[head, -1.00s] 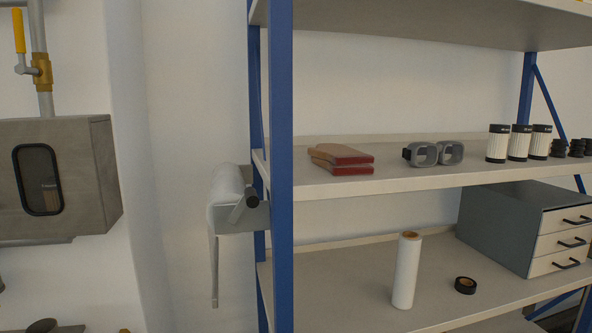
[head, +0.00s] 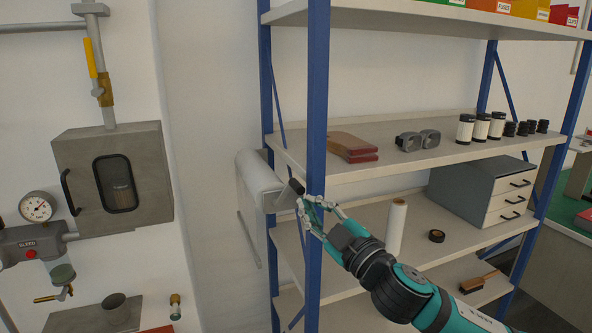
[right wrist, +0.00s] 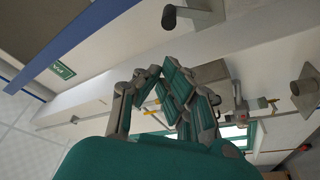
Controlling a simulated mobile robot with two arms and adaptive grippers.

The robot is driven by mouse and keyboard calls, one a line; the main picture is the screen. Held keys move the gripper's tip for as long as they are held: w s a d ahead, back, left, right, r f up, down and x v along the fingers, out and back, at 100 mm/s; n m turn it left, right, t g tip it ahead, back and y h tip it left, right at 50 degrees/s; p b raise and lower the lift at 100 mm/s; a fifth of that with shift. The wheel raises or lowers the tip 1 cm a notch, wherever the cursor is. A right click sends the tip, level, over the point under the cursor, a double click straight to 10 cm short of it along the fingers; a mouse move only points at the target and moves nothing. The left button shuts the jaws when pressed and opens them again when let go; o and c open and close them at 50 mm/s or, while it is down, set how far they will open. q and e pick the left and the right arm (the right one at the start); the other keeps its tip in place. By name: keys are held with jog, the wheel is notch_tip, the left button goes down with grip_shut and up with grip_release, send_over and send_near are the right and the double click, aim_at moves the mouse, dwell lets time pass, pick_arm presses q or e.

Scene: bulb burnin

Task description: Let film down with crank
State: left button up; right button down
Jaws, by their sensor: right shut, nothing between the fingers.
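A pale film roll (head: 258,174) is mounted beside the blue shelf post. Its film hangs down with a thin bar (head: 251,243) along the lower edge. The crank's dark handle (head: 296,186) is at the roll's right end. My right gripper (head: 303,207) is just below and right of the handle, in front of the post, shut and empty. In the right wrist view, the crank handle (right wrist: 169,17) shows at the top, apart from the fingers of my right gripper (right wrist: 166,78). My left gripper is not in view.
The blue shelf post (head: 317,130) stands close behind my right gripper. Shelves hold red-brown pieces (head: 352,147), goggles (head: 418,140), a white roll (head: 396,227) and a drawer cabinet (head: 484,191). A grey wall box (head: 113,178) and gauge (head: 37,207) are at left.

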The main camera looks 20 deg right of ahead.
aim_at(294, 185)
jog(key=w+a+r+p, duration=0.4)
jog(key=w+p, duration=0.1)
jog(key=w, duration=0.4)
jog(key=d+f, duration=0.2)
jog(key=d, duration=0.1)
jog(key=shift+s+d+f, duration=0.15)
jog(key=shift+s+f, duration=0.2)
jog(key=shift+w, duration=0.1)
jog(key=shift+f, duration=0.15)
